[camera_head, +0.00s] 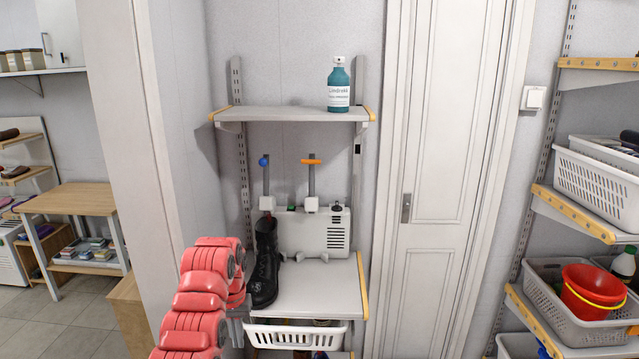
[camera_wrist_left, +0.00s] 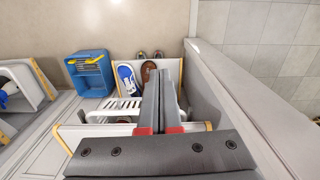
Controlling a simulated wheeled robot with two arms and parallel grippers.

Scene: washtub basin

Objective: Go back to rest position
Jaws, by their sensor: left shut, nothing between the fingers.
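My red left arm comes in from the lower left of the head view. My left gripper (camera_head: 238,328) shows there only in part, low in front of the shelf unit and beside the white basket. In the left wrist view my left gripper (camera_wrist_left: 169,68) has its two grey fingers together, with nothing between them. My right gripper is in neither view.
A black boot (camera_head: 265,262) stands on the middle shelf (camera_head: 310,288), close to my left arm. A white basket (camera_head: 297,336) is below it. A teal bottle (camera_head: 338,88) stands on the upper shelf. A blue bin (camera_wrist_left: 90,72) and a blue shoe (camera_wrist_left: 127,79) lie below my gripper.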

